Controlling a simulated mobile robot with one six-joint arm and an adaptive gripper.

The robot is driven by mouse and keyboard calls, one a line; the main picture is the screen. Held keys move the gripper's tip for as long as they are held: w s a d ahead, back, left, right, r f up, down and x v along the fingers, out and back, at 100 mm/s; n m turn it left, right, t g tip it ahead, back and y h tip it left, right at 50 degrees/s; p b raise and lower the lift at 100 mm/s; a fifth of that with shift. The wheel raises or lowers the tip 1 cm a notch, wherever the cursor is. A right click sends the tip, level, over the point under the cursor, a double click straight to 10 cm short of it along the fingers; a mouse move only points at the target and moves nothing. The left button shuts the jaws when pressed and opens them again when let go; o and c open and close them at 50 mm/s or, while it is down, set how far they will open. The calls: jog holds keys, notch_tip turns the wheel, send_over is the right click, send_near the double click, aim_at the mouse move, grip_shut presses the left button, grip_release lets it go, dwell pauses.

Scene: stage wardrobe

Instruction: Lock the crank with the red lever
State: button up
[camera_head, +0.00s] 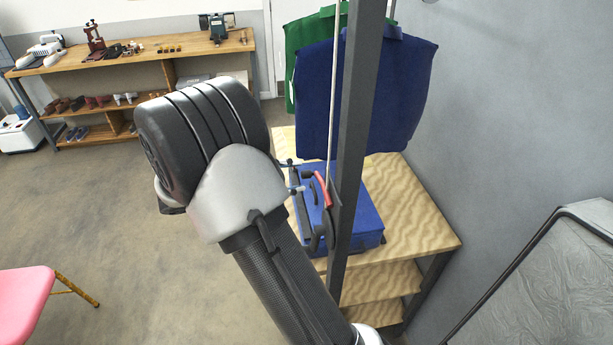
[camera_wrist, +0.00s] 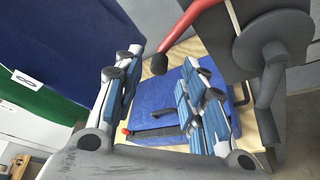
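The red lever (camera_wrist: 205,14) with a black knob (camera_wrist: 159,64) enters the wrist view from the top. In the head view the lever (camera_head: 322,188) sits on the dark upright post. The crank (camera_wrist: 262,42), a grey round hub with a dark bent arm, is right of the lever in the wrist view. My gripper (camera_wrist: 161,72) is open, its blue-padded fingers apart. The knob appears between the fingertips in the picture; I cannot tell whether it is at their depth, and no contact shows. In the head view my arm hides most of the gripper.
The dark post (camera_head: 356,120) stands before a wooden shelf unit (camera_head: 420,215) with a blue case (camera_head: 365,215) on it. Blue (camera_head: 390,80) and green (camera_head: 303,45) garments hang behind the post. A pink chair (camera_head: 22,300) is at left. The floor between is clear.

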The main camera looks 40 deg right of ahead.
aim_at(306, 171)
jog(key=x, duration=0.5)
jog(key=shift+d, duration=0.1)
jog(key=shift+c, duration=0.6)
grip_shut()
